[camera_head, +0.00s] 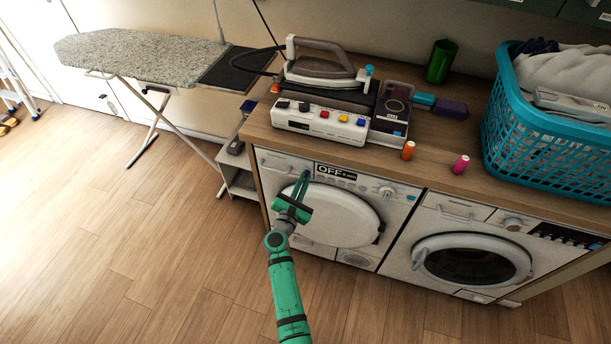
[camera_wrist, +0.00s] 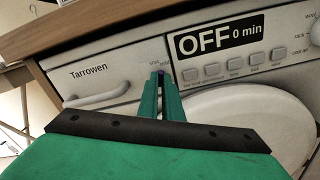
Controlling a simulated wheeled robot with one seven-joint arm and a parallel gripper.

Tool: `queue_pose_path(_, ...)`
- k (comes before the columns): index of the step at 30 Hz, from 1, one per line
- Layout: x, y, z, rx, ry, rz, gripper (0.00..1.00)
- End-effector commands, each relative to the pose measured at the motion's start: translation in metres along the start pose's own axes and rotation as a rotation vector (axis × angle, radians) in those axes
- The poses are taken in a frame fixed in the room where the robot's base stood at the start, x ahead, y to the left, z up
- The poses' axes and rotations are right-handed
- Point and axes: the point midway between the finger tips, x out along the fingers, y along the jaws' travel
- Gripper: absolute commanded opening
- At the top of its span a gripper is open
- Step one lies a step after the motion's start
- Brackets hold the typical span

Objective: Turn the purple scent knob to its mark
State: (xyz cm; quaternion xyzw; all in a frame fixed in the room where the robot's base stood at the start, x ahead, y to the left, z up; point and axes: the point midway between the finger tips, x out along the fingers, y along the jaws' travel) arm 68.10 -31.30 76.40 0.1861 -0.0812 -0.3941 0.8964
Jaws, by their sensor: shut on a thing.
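The left white machine's front (camera_head: 270,163) has a drawer, an OFF display (camera_head: 331,171) and a round door. The wrist view shows the display (camera_wrist: 222,38) reading "OFF 0 min". My gripper (camera_head: 305,174) reaches the panel just left of the display. In the wrist view its green fingers (camera_wrist: 161,78) are close together, shut on a small purple knob (camera_wrist: 161,72). Only a sliver of the knob shows between the fingertips. The fingers hide most of it, and small print above it is too small to read. I cannot make out the mark or how the knob is turned.
Several buttons (camera_wrist: 220,68) lie right of my fingers, and the drawer handle (camera_wrist: 97,95) lies left. The wooden counter (camera_head: 437,173) overhangs above, bearing an iron (camera_head: 322,68), thread spools and a blue basket (camera_head: 545,135). A second machine (camera_head: 440,225) stands right.

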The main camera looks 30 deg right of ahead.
Motion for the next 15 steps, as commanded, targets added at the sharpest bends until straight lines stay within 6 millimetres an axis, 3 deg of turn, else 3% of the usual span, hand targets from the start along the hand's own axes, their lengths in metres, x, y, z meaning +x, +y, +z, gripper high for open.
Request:
queue_pose_path(9,0.003,0.0001,0.0051,0.229,-0.008,-0.001,0.0)
queue_pose_path(15,0.0032,0.0001,0.0055,0.287,-0.009,-0.001,0.0)
